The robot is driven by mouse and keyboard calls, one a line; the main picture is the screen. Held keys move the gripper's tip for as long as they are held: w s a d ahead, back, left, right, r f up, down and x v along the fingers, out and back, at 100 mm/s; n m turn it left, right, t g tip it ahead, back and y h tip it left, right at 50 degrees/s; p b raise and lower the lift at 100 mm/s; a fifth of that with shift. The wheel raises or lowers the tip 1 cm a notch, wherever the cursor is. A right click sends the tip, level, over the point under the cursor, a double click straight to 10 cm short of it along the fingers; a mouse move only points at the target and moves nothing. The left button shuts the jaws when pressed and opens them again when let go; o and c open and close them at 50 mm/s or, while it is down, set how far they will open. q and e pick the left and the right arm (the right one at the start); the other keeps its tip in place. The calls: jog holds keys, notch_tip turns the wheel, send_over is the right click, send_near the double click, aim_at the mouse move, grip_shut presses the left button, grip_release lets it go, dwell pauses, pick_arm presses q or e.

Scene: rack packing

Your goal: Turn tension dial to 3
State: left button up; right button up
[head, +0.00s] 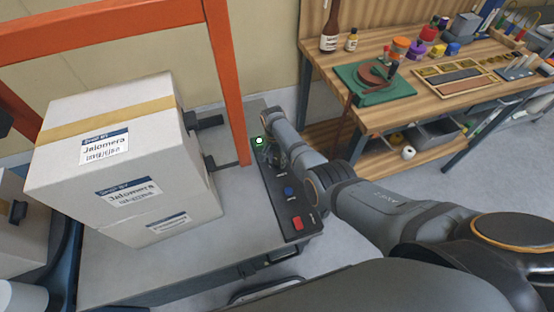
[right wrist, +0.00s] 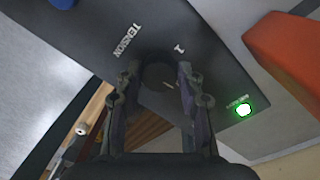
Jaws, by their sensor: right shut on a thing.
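The tension dial (right wrist: 158,74) is a dark round knob on the black control panel (head: 267,187). It shows in the right wrist view beside the white word TENSION and a numeral 1. A short pale mark shows on the knob; I cannot tell which setting it points to, and other numerals are hidden. My right gripper (right wrist: 158,92) is shut on the dial, one finger on each side. In the head view my right gripper (head: 268,152) is at the panel's far end and covers the dial. My left gripper is not in view.
The panel also has a lit green lamp (head: 259,141), a blue button (head: 289,191) and a red switch (head: 297,223). An orange frame post (head: 226,80) stands close by. Taped boxes (head: 110,140) stand at left. A wooden workbench (head: 400,45) with tools is at right.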

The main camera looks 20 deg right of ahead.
aim_at(276, 160)
jog(key=shift+m, duration=0.6)
jog(key=o, duration=1.2)
jog(key=r, duration=1.2)
jog(key=shift+w+a, duration=0.25)
jog(key=shift+w, duration=0.1)
